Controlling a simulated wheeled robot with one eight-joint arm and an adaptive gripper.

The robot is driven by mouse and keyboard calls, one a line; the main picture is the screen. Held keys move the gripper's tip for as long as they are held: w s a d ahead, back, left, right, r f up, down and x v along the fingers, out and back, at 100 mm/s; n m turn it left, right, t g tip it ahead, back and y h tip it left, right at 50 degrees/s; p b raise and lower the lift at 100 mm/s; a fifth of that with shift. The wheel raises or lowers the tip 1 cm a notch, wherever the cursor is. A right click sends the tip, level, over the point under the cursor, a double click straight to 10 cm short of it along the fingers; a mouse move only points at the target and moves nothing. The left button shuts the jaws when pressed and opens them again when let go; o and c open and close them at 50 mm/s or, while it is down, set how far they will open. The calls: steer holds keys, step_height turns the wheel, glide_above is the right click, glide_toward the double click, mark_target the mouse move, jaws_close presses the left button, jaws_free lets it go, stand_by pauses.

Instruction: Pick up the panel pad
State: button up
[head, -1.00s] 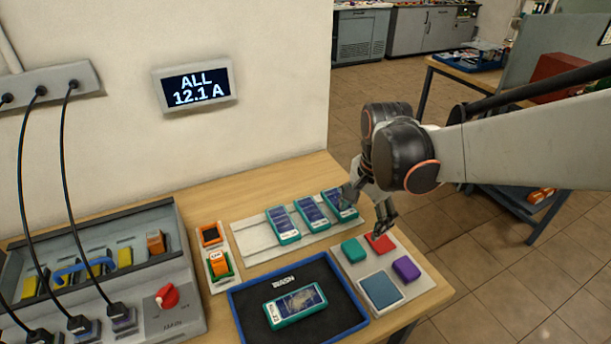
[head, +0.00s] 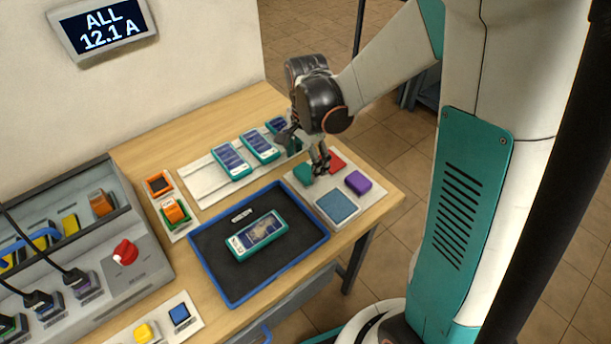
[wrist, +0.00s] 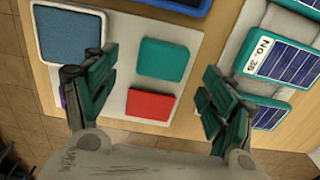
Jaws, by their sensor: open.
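A pale board (head: 345,181) near the right end of the bench bears a teal pad (head: 302,174), a red pad (head: 337,162) and a purple pad (head: 358,182). No label shows which is the panel pad. My gripper (head: 307,160) is open and empty, above the teal and red pads. In the wrist view, the teal pad (wrist: 163,60) lies between my spread fingers (wrist: 160,75), with the red pad (wrist: 149,105) just below it. In the head view, my fingers partly hide the teal and red pads.
A square blue sponge-like pad (head: 336,207) sits on the same board. A blue-rimmed tray (head: 313,250) holds a soiled teal-framed panel (head: 257,235). More panels (head: 230,162) lie on a pale rack behind it. A switch box (head: 140,275) stands at left.

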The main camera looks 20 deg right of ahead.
mark_target(306, 171)
step_height(306, 171, down, 5)
steer(key=shift+w+f+b, duration=0.1)
steer(key=shift+w+b, duration=0.05)
steer(key=shift+b, duration=1.1)
steer(key=shift+c, duration=0.3)
steer(key=c, duration=1.1)
